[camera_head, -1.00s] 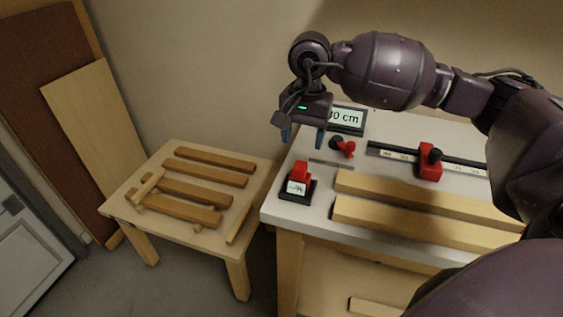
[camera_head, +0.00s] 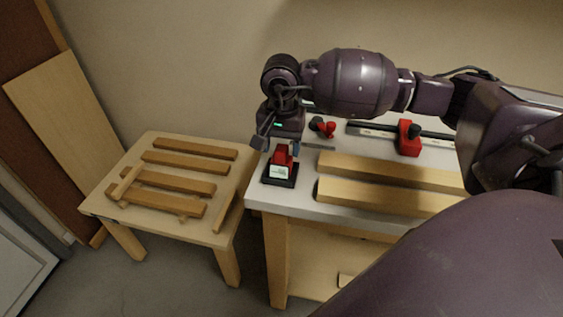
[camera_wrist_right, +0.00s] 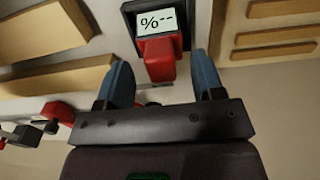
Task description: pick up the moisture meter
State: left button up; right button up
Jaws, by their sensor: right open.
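The moisture meter (camera_head: 283,156) is red with a pale screen. It sits in a black holder (camera_head: 281,182) at the left end of the white bench top (camera_head: 312,207). In the right wrist view the meter (camera_wrist_right: 160,62) shows "%--" on its screen, and its red body points toward the gap between my blue fingers. My right gripper (camera_head: 280,147) is open and just above and behind the meter in the head view. In the wrist view the open right gripper (camera_wrist_right: 164,72) has one finger on each side of the red body, with visible gaps. My left gripper is not in view.
Two wooden boards (camera_head: 380,195) lie on the bench right of the meter. A black rail with a red stop block (camera_head: 409,138) and a red-and-black knob (camera_head: 323,127) are behind them. A low wooden table (camera_head: 235,190) with several slats stands left.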

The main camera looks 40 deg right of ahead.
jog(key=shift+f, duration=1.05)
jog(key=c, duration=1.1)
jog(key=shift+r, duration=0.1)
notch_tip(320, 180, up, 20)
jog(key=shift+f+p, duration=0.1)
jog(key=shift+p, duration=0.3)
